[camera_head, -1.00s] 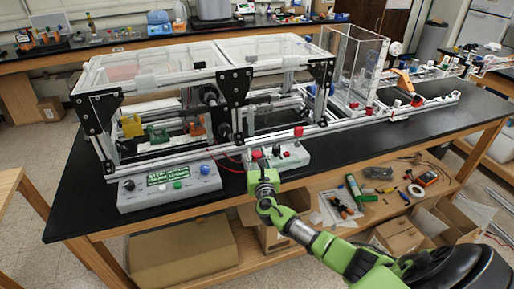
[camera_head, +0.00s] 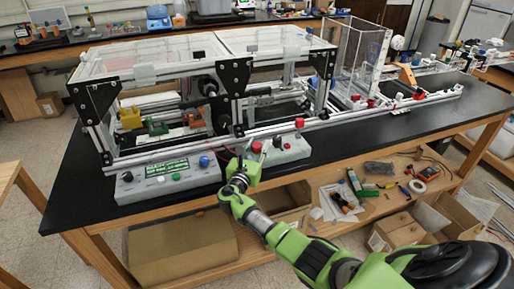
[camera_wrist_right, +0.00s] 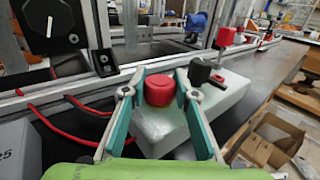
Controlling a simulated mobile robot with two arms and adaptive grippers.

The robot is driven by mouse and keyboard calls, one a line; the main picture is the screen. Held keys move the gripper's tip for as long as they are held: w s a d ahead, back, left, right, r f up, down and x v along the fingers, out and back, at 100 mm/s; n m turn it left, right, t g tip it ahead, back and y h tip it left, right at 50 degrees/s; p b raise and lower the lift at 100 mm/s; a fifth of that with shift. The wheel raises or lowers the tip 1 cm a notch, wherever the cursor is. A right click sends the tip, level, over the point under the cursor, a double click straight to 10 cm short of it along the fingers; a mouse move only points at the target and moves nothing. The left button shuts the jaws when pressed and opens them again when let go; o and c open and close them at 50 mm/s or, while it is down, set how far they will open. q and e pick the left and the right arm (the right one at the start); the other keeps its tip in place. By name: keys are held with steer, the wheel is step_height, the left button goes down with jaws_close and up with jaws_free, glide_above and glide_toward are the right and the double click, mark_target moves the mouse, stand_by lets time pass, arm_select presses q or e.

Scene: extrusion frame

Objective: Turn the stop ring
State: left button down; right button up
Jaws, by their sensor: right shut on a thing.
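The stop ring appears to be the round red cap (camera_wrist_right: 160,90) on the near end of a pale box (camera_wrist_right: 165,130). In the head view this red cap (camera_head: 256,147) shows just past my right gripper (camera_head: 246,160). In the wrist view my right gripper (camera_wrist_right: 159,92) has its two teal fingers on either side of the cap, closed on it. The hidden contact faces of the fingertips cannot be seen. My left gripper is in neither view.
Red cables (camera_wrist_right: 75,107) run left of the gripper. A control panel (camera_head: 130,191) with a display sits left, and the extrusion frame (camera_head: 225,130) stands behind.

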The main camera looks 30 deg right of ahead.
steer(key=o, duration=1.1)
steer(key=shift+d+f, duration=0.1)
steer(key=v, duration=1.2)
